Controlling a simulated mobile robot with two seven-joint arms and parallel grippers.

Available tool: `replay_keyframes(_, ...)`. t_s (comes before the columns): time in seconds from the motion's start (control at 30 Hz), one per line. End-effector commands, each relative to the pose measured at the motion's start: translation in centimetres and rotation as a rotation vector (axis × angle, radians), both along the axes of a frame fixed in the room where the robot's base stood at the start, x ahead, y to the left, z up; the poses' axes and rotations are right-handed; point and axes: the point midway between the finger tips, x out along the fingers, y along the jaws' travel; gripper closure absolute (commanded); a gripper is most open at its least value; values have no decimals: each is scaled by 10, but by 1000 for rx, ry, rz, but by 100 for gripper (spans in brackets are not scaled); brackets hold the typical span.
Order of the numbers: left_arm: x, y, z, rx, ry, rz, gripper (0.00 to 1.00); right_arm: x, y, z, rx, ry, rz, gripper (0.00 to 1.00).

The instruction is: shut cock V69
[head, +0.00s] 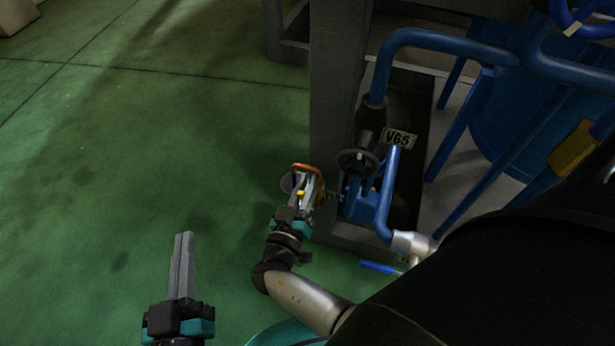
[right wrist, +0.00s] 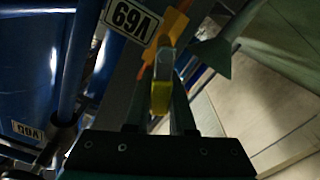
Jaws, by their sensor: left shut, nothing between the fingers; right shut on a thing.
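The label V69 (right wrist: 132,18) shows upside down in the right wrist view. Just beside it is the cock's yellow handle (right wrist: 160,92), between the fingers of my right gripper (right wrist: 161,108). In the head view my right gripper (head: 306,192) is shut on the handle beside the grey post, with an orange part (head: 306,167) at its fingertips. The fingers hide much of the cock there. My left gripper (head: 182,262) is shut and empty, over the green floor at the lower left, away from the cock.
A grey post (head: 338,90) stands beside the cock. To its right are a black handwheel (head: 357,162), a label V65 (head: 398,138), blue pipes (head: 440,42) and a blue-handled valve (head: 380,268). A blue tank (head: 510,120) is farther right. The green floor (head: 150,150) at left is clear.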

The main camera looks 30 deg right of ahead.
Motion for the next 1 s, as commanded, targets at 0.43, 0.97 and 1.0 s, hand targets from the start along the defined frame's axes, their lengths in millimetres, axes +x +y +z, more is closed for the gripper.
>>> replay_keyframes(0.43, 0, 0, 0, 0, 0, 0, 100, 5, 2, -1, -72, 78, -1, 100)
replay_keyframes(0.97, 0, 0, 0, 0, 1, 0, 100, 15, 10, -12, -317, 363, -1, 100)
replay_keyframes(1.0, 0, 0, 0, 0, 1, 0, 100, 16, 10, -13, -332, 379, -1, 100)
